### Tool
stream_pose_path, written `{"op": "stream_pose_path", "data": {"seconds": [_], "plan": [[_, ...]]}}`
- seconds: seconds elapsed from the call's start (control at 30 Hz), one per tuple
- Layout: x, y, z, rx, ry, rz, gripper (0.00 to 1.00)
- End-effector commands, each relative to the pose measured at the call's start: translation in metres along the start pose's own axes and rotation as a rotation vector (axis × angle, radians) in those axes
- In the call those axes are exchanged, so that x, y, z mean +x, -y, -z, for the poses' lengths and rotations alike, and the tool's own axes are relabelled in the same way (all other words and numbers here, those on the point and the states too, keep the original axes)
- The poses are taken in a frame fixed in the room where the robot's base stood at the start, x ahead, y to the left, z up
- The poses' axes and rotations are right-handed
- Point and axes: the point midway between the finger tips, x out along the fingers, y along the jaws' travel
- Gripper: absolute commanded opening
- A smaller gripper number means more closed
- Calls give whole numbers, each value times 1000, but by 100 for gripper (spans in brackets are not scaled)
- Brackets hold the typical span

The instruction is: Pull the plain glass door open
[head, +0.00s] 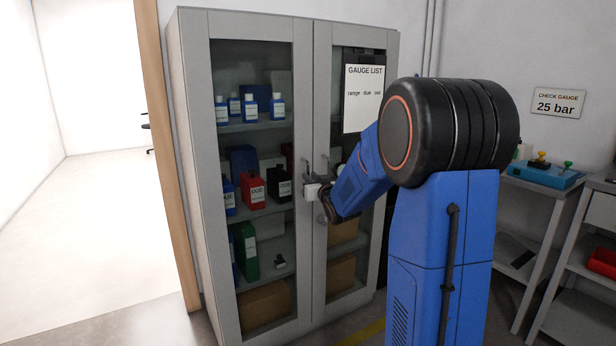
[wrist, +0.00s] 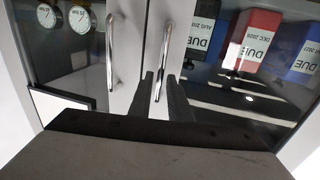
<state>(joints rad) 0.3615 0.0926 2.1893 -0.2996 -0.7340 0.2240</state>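The grey cabinet has two glass doors, both looking closed. The plain glass door (head: 262,60) is on the left in the head view; the other door carries the gauge list sign (head: 364,98). The plain door's upright bar handle (head: 307,167) also shows in the wrist view (wrist: 164,50), where the picture is turned over and this door lies on the right. My gripper (head: 312,190) is at the handles. In the wrist view its two dark fingers (wrist: 162,80) stand apart on either side of the plain door's handle, with gaps visible. Contact cannot be told.
The other door's handle (wrist: 110,50) is close beside my fingers. Bottles and a red box (head: 252,190) stand on shelves behind the glass. An open doorway lies left of the cabinet. A bench with a blue tray (head: 545,174) stands at the right.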

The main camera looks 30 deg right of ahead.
Motion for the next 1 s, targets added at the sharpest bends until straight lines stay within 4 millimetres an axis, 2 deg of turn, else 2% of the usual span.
{"op": "stream_pose_path", "data": {"seconds": [0.1,0.23,0.63,0.7,1.0], "plan": [[16,0,0,0,0,0,17],[28,0,0,-1,0,0,17],[33,0,0,-1,1,0,17],[33,0,0,-1,1,0,0],[32,0,0,-1,0,-3,0]]}}
